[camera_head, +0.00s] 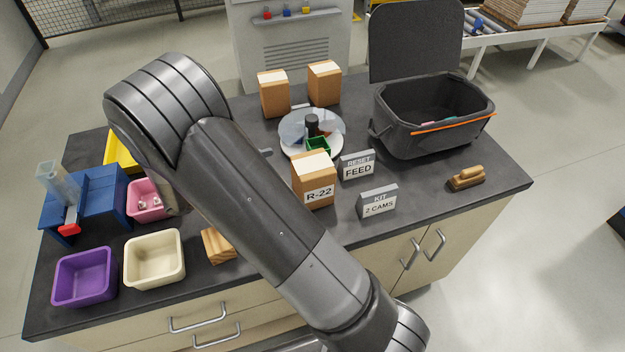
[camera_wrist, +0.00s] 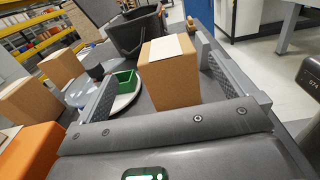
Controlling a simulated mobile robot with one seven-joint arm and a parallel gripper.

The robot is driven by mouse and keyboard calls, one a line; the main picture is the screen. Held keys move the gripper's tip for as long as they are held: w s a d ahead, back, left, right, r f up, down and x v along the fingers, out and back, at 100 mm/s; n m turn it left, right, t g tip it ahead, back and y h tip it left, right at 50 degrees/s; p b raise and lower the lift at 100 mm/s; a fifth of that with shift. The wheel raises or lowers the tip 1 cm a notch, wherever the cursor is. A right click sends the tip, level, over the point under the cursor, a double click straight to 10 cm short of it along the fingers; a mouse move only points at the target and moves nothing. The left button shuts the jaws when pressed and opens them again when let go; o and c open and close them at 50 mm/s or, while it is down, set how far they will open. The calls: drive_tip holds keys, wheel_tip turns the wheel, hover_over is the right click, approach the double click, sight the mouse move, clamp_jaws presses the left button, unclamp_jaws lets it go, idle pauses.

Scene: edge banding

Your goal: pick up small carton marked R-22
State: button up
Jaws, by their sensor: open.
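The small carton marked R-22 (camera_head: 314,182) stands upright on the dark counter, in front of the round turntable (camera_head: 290,146). It is brown with a white strip on top, and its label faces the front. In the wrist view a brown carton with a white top strip (camera_wrist: 169,78), which looks like the same one, stands between my fingers; its label is not visible there. My gripper (camera_wrist: 155,57) is open, with one finger on each side of the carton. I cannot tell whether either finger touches it. In the head view my arm hides the gripper.
A green tray (camera_head: 317,146) sits on the turntable behind the carton. Signs FEED (camera_head: 357,166) and KIT (camera_head: 377,202) stand to its right. Two more cartons (camera_head: 274,95) (camera_head: 324,84) stand behind. An open dark bag (camera_head: 425,135) is at back right; bins (camera_head: 84,278) fill the left.

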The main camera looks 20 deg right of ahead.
wheel_tip(320, 180, up, 11)
drive_tip(key=m+t+y, duration=0.4)
drive_tip(key=m+y, duration=1.4)
approach(314, 164)
drive_tip(key=shift+x, duration=6.35)
drive_tip(key=shift+a, duration=0.1)
